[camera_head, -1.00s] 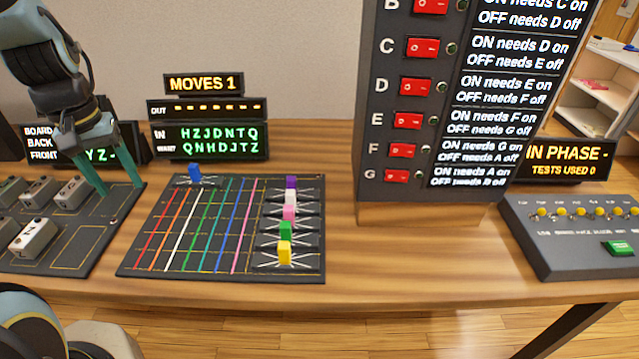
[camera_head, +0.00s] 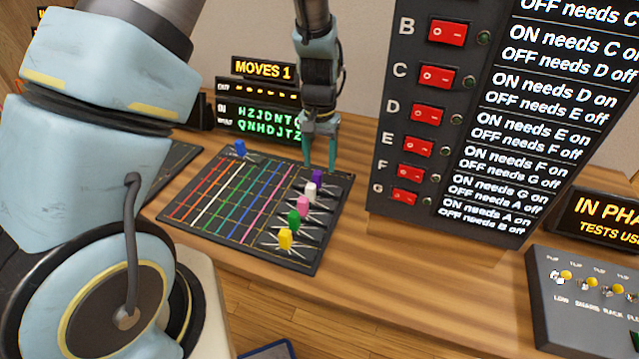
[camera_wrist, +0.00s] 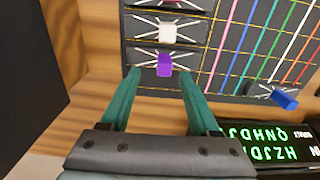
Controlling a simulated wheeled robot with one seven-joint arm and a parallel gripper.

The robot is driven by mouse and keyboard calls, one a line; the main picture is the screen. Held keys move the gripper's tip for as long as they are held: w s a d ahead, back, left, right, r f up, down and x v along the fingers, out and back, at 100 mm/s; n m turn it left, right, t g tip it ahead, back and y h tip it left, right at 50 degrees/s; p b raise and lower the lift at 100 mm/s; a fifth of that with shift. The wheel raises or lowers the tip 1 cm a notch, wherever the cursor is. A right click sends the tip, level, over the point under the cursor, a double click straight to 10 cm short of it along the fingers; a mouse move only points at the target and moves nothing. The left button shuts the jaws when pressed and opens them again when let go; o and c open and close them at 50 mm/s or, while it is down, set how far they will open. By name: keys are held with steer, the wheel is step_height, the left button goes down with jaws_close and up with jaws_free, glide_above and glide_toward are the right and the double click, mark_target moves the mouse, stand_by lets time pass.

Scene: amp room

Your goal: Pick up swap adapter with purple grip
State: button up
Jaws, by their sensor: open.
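The swap adapter with the purple grip (camera_head: 317,177) stands at the far end of the row on the right side of the dark board (camera_head: 185,229). It also shows in the wrist view (camera_wrist: 164,66), between and beyond the two fingertips. My gripper (camera_head: 320,168) is open and empty, with its green fingers pointing down near the purple grip, just behind it in the head view. In the wrist view my gripper (camera_wrist: 158,72) has one finger on each side of the purple grip. I cannot tell the height gap between them.
White (camera_head: 311,191), pink (camera_head: 302,206), green (camera_head: 294,221) and yellow (camera_head: 286,239) grips stand in the same row. A blue grip (camera_head: 239,148) is at the board's far left. The MOVES display (camera_head: 262,69) stands behind. A tall switch panel (camera_head: 385,150) rises close on the right.

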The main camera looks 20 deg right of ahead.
mark_target(317, 173)
steer(key=shift+w+a+f+p, duration=0.15)
steer(key=shift+f+p, duration=0.5)
steer(key=shift+f, duration=0.75)
steer(key=shift+w+f+p, duration=0.2)
steer(key=shift+f+p, duration=0.45)
steer(key=shift+f, duration=0.75)
jaws_close()
